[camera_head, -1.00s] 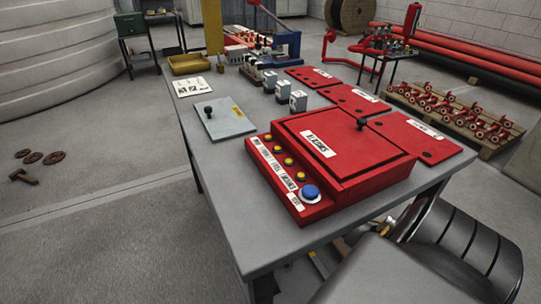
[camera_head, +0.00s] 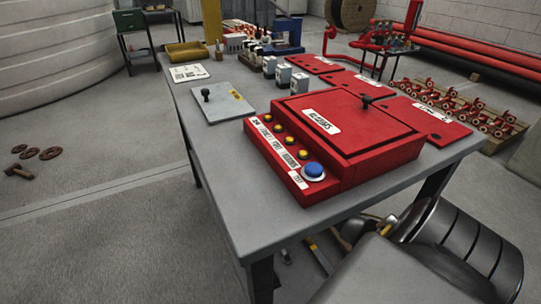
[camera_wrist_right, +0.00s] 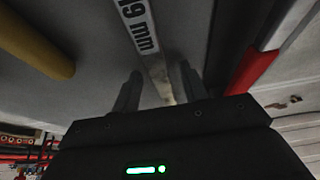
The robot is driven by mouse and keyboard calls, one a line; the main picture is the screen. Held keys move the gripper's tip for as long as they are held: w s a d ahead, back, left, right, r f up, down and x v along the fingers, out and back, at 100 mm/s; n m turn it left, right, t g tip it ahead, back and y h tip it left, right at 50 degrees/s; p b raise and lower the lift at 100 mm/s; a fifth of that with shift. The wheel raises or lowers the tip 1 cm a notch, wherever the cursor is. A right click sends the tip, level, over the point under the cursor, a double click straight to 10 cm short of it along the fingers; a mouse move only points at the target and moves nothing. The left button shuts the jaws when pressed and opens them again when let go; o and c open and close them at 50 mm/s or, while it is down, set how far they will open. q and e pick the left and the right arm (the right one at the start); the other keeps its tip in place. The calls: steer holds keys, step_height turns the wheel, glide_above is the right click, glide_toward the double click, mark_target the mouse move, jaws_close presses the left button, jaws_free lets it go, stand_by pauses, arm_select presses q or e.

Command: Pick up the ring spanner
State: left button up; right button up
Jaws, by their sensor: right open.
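A flat grey spanner bar (camera_wrist_right: 143,40) with a white "19 mm" label runs down the middle of the right wrist view. Its ends are not clear, so I cannot see a ring on it. My right gripper (camera_wrist_right: 160,75) is open, with one dark finger on each side of the bar's lower part. I cannot tell whether either finger touches it. In the head view the right gripper is hidden, and my right arm (camera_head: 455,245) shows at the lower right. My left gripper is not in view.
A yellow handle (camera_wrist_right: 35,40) lies left of the bar and a red handle (camera_wrist_right: 252,72) right of it. In the head view, a few tools (camera_head: 320,252) show low beside the grey table (camera_head: 225,160). A red alarm box (camera_head: 340,130) stands on the table's near end.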

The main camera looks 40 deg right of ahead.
steer(key=shift+c, duration=0.2)
jaws_close()
steer(key=shift+r, duration=0.1)
stand_by(0.4)
